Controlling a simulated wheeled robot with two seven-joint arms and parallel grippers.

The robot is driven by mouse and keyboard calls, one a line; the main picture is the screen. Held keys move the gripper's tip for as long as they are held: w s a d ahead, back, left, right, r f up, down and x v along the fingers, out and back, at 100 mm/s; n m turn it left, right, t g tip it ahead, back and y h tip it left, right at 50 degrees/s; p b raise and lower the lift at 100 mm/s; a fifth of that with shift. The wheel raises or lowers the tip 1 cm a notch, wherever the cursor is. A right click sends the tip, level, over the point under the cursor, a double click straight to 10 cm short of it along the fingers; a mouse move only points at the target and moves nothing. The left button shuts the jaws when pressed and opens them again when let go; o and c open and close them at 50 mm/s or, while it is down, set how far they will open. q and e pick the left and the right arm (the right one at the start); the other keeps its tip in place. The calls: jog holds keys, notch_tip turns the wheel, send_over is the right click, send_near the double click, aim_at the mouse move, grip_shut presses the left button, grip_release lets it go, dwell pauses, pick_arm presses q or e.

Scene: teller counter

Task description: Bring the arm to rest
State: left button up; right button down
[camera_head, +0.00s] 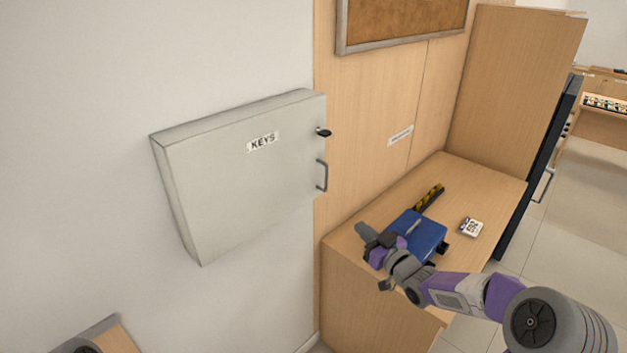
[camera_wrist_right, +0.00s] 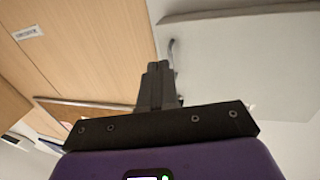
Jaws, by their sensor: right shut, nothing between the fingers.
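My right gripper (camera_head: 365,234) is in the head view, at the end of the purple and grey arm that comes in from the lower right. It appears in front of the left part of the wooden counter (camera_head: 483,178). In the right wrist view the fingers of the right gripper (camera_wrist_right: 158,70) are together, with nothing between them. A grey key cabinet (camera_head: 230,185) marked KEYS is on the wall, left of the gripper, and its door looks shut. My left gripper is not in view.
A blue box (camera_head: 428,232) lies on the counter, partly hidden by my right arm. A black and yellow striped bar (camera_head: 429,197) and a small white item (camera_head: 471,227) lie near it. The cabinet has a handle (camera_head: 322,175) and a dark key or knob (camera_head: 323,132).

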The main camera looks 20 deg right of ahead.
jog(key=s+a+f+m+g, duration=0.2)
jog(key=s+a+f+g, duration=0.15)
jog(key=f, duration=0.55)
jog(key=s+a+f+m+g, duration=0.1)
jog(key=s+a+f+g, duration=0.15)
jog(key=a+f, duration=0.45)
jog(key=s+a+f+m+g, duration=0.2)
jog(key=s+a+f, duration=0.1)
jog(key=f, duration=0.8)
jog(key=s+a+f+g, duration=0.3)
jog(key=s+f, duration=0.3)
jog(key=s, duration=0.5)
jog(key=s+a+f+g, duration=0.4)
jog(key=s+f+g, duration=0.2)
jog(key=s, duration=0.4)
jog(key=shift+s+m, duration=0.3)
jog(key=shift+s, duration=0.1)
jog(key=shift+a, duration=0.1)
